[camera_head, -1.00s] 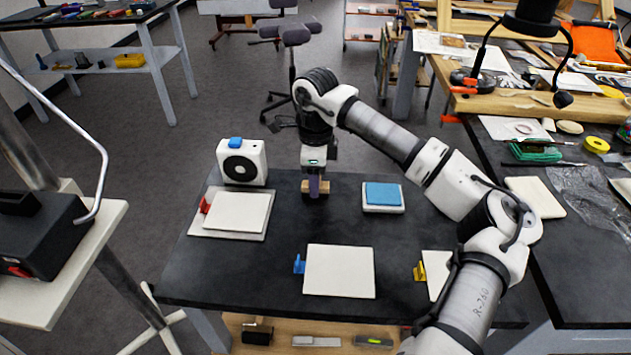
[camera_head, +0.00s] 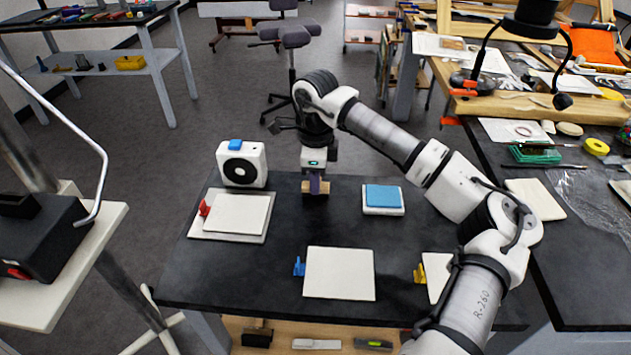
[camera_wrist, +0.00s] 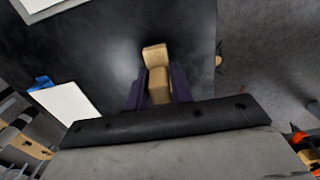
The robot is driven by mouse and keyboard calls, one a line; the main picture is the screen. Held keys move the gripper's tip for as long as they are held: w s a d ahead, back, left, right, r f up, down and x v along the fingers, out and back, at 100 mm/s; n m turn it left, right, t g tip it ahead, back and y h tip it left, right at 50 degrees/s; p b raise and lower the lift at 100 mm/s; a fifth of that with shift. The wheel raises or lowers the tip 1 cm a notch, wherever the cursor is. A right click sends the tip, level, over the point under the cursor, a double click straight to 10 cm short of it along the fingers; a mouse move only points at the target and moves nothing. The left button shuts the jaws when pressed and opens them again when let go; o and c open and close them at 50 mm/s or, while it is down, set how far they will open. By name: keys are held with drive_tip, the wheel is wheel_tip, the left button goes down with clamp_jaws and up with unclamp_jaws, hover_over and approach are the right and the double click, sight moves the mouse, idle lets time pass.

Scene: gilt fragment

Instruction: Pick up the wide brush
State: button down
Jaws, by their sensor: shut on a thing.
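The wide brush (camera_head: 308,188) shows as a tan, wood-coloured block at the far edge of the black table, below my wrist. My gripper (camera_head: 315,184) points down over it, with its purple fingers on either side. In the wrist view, the brush (camera_wrist: 154,56) sits between the two purple fingers (camera_wrist: 158,88), and its far end sticks out past them. The gripper is shut on it. The brush's underside is hidden, and I cannot tell whether it touches the table.
On the black table (camera_head: 240,275) lie a white board with a red clip (camera_head: 237,214), a blue-topped block (camera_head: 383,196), and a white panel (camera_head: 339,273) beside a blue clip. A white box with a black disc (camera_head: 242,163) stands at the back left. The table's middle is clear.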

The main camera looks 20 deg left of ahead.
wheel_tip(320, 180, up, 20)
drive_tip(key=b, duration=0.2)
drive_tip(key=shift+f, duration=0.2)
drive_tip(key=c, duration=1.8)
unclamp_jaws()
drive_tip(key=shift+c, duration=1.4)
